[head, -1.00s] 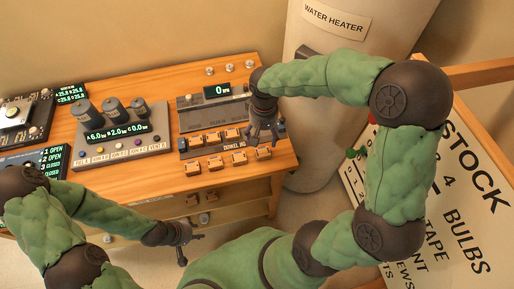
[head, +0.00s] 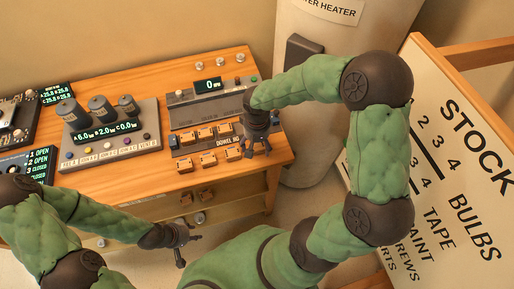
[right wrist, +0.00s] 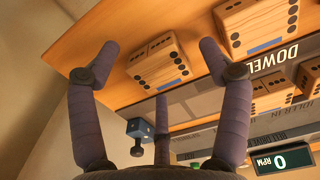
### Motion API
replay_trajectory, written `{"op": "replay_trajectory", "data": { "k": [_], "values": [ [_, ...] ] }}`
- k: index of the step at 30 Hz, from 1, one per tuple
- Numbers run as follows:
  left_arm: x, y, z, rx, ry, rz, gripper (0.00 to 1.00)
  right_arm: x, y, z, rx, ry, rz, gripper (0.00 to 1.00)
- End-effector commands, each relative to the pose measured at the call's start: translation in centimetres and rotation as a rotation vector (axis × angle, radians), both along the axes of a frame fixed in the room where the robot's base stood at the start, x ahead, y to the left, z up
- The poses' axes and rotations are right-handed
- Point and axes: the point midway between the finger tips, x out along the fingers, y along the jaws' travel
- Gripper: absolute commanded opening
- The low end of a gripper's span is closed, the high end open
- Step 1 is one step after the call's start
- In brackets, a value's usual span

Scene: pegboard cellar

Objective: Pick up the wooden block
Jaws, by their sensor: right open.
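Several wooden blocks with dark dots stand in two rows at the desk's right front; one in the front row (head: 233,154) shows in the head view. In the right wrist view, one block (right wrist: 160,62) lies between and beyond my open fingers, and another (right wrist: 250,28) is just right of the right finger. My right gripper (head: 257,150) is open and empty over the right end of the front row, partly hiding the end block. It also shows in the right wrist view (right wrist: 157,50). My left gripper (head: 184,246) hangs in front of the desk; its jaws are too small to judge.
The wooden desk (head: 115,178) also bears a console with dark cylinders (head: 103,133) and a panel with a lit "0" display (head: 208,86). A water heater (head: 330,130) stands behind right. A stock sign (head: 470,150) stands at the right.

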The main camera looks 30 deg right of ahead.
Motion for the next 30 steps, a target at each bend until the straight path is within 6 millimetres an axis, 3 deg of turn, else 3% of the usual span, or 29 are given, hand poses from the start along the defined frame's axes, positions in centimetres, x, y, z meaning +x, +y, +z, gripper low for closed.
{"op": "replay_trajectory", "data": {
  "k": [3,4,9,10,23,30],
  "values": [
    [0.0,0.0,0.1,0.0,0.0,0.0,0.4,0.0,0.0,0.1,0.0,-0.001,0.0,0.78],
    [0.0,0.0,0.1,0.0,0.0,0.0,0.4,0.0,0.0,0.1,0.0,-0.001,0.0,0.73],
    [0.0,0.0,0.1,0.0,0.0,0.0,0.4,0.0,0.0,0.1,0.0,-0.001,0.0,0.25],
    [0.0,0.0,0.1,0.0,0.0,0.0,0.4,0.0,0.0,0.1,0.0,-0.001,0.0,0.21],
    [0.0,0.0,0.1,0.0,0.0,0.0,0.4,0.0,0.0,0.3,0.0,-0.001,0.0,0.21],
    [0.0,0.0,0.8,0.0,0.0,0.0,0.4,0.1,-0.1,2.4,-0.002,-0.004,-0.001,0.21]
  ]
}}
